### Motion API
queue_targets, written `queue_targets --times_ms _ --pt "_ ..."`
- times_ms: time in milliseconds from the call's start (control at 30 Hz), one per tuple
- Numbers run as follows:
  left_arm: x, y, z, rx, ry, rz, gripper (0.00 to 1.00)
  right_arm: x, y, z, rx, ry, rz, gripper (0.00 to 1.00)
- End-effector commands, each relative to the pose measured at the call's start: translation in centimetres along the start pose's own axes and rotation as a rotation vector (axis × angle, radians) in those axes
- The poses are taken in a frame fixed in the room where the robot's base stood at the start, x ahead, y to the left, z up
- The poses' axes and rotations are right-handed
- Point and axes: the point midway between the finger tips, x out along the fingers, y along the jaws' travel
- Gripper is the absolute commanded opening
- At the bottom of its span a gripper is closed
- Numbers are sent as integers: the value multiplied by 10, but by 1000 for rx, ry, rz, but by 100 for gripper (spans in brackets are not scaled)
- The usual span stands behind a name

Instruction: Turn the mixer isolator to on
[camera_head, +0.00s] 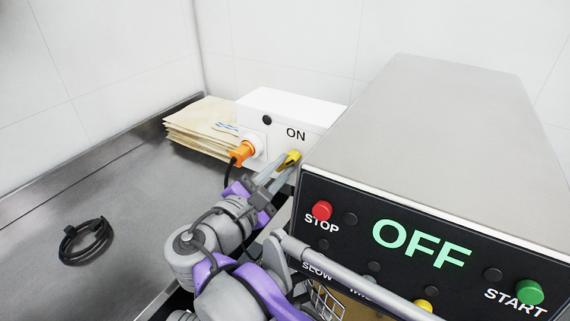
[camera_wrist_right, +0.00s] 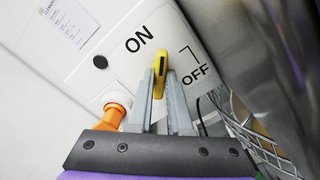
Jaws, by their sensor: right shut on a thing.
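The isolator is a white box (camera_head: 262,103) at the back, left of the mixer, with ON printed on its face. Its yellow handle (camera_head: 293,157) shows at my right gripper (camera_head: 284,167). In the right wrist view the handle (camera_wrist_right: 161,44) sits between the two fingers of my right gripper (camera_wrist_right: 161,75), which is shut on it. The ON mark is at the handle's upper left there, and the OFF mark at its right. I cannot tell exactly which mark the handle points to. My left gripper is not in view.
The mixer (camera_head: 430,100) stands close on the right, with green OFF text, a red STOP button (camera_head: 322,210) and a green START button (camera_head: 530,292). An orange plug (camera_head: 242,152) sits in the box. Envelopes (camera_head: 195,130) and a coiled black cable (camera_head: 86,240) lie on the counter.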

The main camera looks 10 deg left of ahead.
Motion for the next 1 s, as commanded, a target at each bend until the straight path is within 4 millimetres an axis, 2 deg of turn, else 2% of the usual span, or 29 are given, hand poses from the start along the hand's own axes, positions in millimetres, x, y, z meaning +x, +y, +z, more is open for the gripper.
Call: queue_targets --times_ms 300,667,1000 --pt "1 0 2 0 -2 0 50 0 0 0 -349 1 0 0" --pt "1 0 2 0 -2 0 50 0 0 0 -399 1 0 0" --pt "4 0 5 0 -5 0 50 0 -1 0 -762 1 0 0"
